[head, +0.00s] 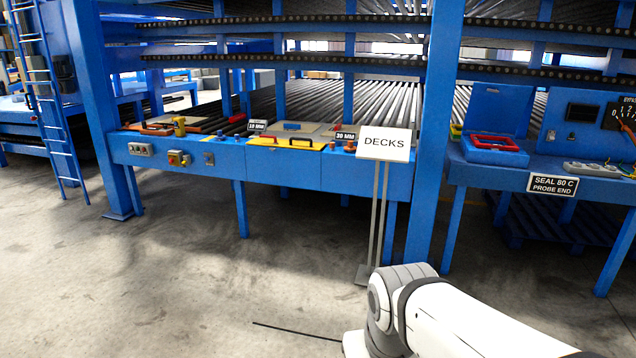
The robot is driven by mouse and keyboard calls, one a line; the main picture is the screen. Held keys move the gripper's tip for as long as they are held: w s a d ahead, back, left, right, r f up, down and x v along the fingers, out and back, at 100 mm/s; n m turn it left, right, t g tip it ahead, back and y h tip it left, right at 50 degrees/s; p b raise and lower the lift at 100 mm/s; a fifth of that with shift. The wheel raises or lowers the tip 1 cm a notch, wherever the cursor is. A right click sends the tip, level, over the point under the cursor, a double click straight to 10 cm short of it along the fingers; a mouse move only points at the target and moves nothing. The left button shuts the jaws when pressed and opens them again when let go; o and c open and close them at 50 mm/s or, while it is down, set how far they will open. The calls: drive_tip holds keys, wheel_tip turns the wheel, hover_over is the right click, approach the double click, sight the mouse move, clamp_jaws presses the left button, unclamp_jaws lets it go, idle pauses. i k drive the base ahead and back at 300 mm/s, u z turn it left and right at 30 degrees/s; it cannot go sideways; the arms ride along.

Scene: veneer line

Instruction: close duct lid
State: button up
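I cannot tell for sure which part is the duct lid. A blue panel (500,108) stands raised at the back of a blue box (497,158) on the right bench and looks like an open lid. A red rectangular frame (493,143) lies on top of the box. On the middle bench a yellow panel (288,148) with two dark handles lies flat. My arm (440,310) shows at the bottom right, well in front of the benches. My gripper is out of view.
A white DECKS sign (384,144) on thin posts stands before the blue column (437,120). A SEAL 80 C PROBE END plate (552,184) hangs on the right bench (575,178). A blue ladder (50,110) is at left. The concrete floor (190,280) is mostly clear.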

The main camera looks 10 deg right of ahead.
sight(502, 113)
drive_tip(key=z, duration=0.5)
drive_tip(key=i, duration=1.5)
drive_tip(key=z, duration=1.5)
drive_tip(key=i, duration=1.85)
drive_tip(key=z, duration=0.35)
drive_tip(key=i, duration=1.6)
drive_tip(key=z, duration=0.05)
